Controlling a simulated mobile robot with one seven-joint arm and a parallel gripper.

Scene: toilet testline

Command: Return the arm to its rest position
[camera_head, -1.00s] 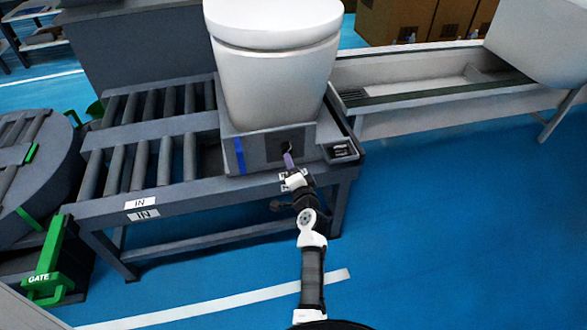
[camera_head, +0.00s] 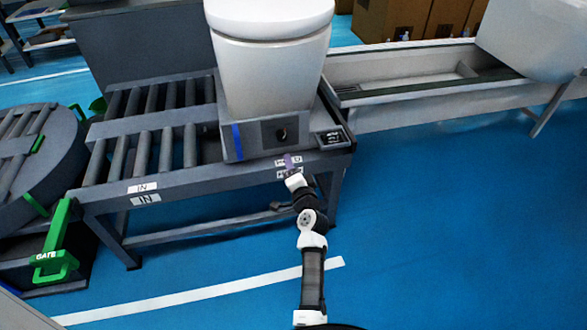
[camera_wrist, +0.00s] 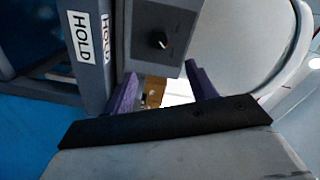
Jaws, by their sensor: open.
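My gripper (camera_head: 289,162) is in front of the roller table's front rail in the head view, just below a grey control box (camera_head: 262,138) with a dark knob. My arm reaches up from the bottom of that view. In the wrist view my gripper (camera_wrist: 163,90) shows two purple fingers spread apart with nothing between them. The knob (camera_wrist: 158,40) shows beyond the fingers in the wrist view, apart from them.
A white toilet (camera_head: 270,60) stands on the roller table (camera_head: 170,188), above the box. A green gate lever (camera_head: 52,250) is at the left. A long trough (camera_head: 420,95) runs to the right. The blue floor (camera_head: 440,230) at the right is clear.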

